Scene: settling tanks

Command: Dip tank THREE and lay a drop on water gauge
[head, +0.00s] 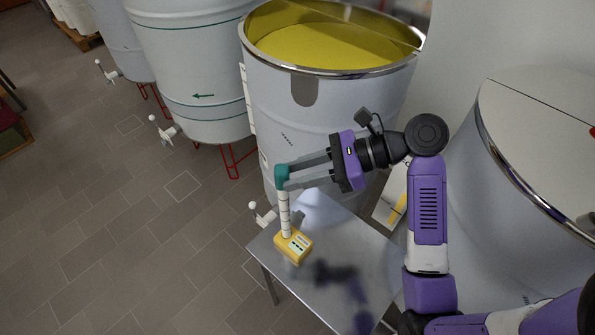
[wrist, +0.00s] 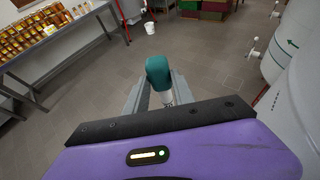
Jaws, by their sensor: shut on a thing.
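My gripper (head: 292,174) is shut on the teal handle (head: 282,178) of a white banded dipping rod (head: 284,212). The rod hangs nearly upright. Its lower end meets the yellow water gauge (head: 294,246) in the picture; I cannot tell whether they touch. The gauge lies on the metal table (head: 335,245), near its left corner. In the wrist view the teal handle (wrist: 158,72) sits between the fingers, with a bit of white rod below. An open tank (head: 330,100) with yellow contents (head: 330,50) stands behind the table; I can read no tank number.
Other pale tanks (head: 195,55) with white taps stand at the back left. A large lidded tank (head: 540,130) is close on the right. A tap (head: 262,215) juts out beside the table. A bench of jars (wrist: 40,40) and a white bucket (wrist: 149,28) are farther off. The tiled floor at left is clear.

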